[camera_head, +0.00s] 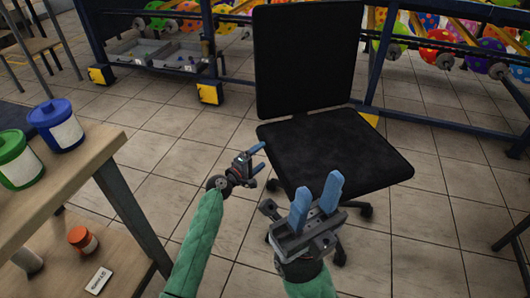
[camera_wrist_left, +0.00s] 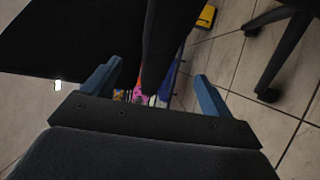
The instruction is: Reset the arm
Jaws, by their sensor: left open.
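My left gripper (camera_head: 259,158) is in the middle of the head view, at the end of the green-sleeved arm, just left of the black chair's seat. Its blue fingers are apart with nothing between them; they also show apart in the left wrist view (camera_wrist_left: 152,88). My right gripper (camera_head: 318,186) is nearer the camera, in front of the seat. Its two blue fingers point up with a gap between them and hold nothing that I can see.
A black office chair (camera_head: 335,150) stands close to both grippers. A wooden shelf table (camera_head: 75,165) at left holds a blue-lidded jar (camera_head: 57,125) and a green-lidded jar (camera_head: 18,160).

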